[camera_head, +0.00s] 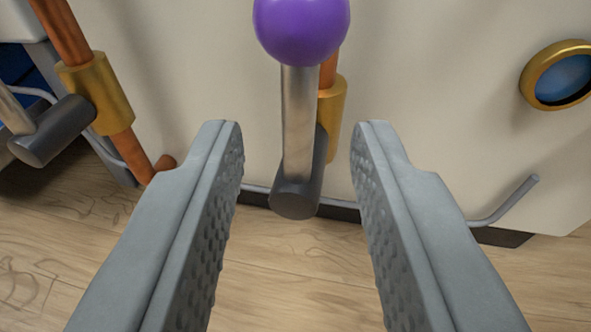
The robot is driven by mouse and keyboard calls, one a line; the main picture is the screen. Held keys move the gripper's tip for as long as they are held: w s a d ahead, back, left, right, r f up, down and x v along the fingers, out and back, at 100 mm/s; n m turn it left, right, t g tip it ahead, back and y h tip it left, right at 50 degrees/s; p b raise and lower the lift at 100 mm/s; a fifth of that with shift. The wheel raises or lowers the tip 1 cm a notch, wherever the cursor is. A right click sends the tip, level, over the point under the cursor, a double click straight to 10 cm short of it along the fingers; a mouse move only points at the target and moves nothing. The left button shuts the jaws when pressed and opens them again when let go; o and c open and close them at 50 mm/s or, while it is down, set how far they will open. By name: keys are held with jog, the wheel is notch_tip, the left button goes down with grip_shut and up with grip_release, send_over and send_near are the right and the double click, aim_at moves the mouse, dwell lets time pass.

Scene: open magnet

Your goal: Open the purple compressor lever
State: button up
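The purple lever has a round purple knob (301,28) at the top centre, cut off by the frame's upper edge. Its metal rod (299,120) runs down from the knob to a dark grey pivot cylinder (297,194). The lever stands roughly upright in the picture. My gripper (295,150) is open, with one grey finger on each side of the rod in the picture. Neither finger appears to touch the rod, and the knob is above the fingertips. How far the fingertips are from the lever in depth is hard to tell.
A cream panel (440,90) stands behind the lever. A second lever's dark pivot (52,130) and a copper pipe with a brass collar (95,92) are at left. A brass-rimmed blue gauge (560,76) and a bent grey rod (510,202) are at right. Wooden floor (300,285) lies below.

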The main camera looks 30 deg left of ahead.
jog(key=v, duration=1.2)
jog(key=shift+s, duration=0.25)
jog(key=shift+d, duration=0.1)
jog(key=w+d+r, duration=0.1)
jog(key=w+r, duration=0.5)
jog(key=r, duration=0.7)
jog(key=d+r+m+t+h, duration=0.1)
jog(key=d+r, duration=0.2)
jog(key=r, duration=0.9)
jog(key=d+r+h, duration=0.2)
jog(key=d+r, duration=0.1)
jog(key=r, duration=1)
jog(key=d+r+m+t+h, duration=0.1)
jog(key=d+r, duration=0.2)
jog(key=r, duration=0.9)
jog(key=s+d+r+m+h, duration=0.1)
jog(key=s+d+r, duration=0.2)
jog(key=s+r, duration=0.65)
jog(key=s+d+r+m+h, duration=0.1)
jog(key=s+d+r, duration=0.35)
jog(key=r, duration=0.85)
jog(key=s+d+r, duration=0.1)
jog(key=s+r, duration=0.4)
jog(key=s, duration=0.7)
jog(key=s+d+r+m+h, duration=0.1)
jog(key=s+r, duration=0.4)
jog(key=s, duration=0.6)
jog(key=shift+s+d+m+t, duration=0.2)
jog(key=shift+s+m+t, duration=0.1)
jog(key=shift+s+t, duration=0.1)
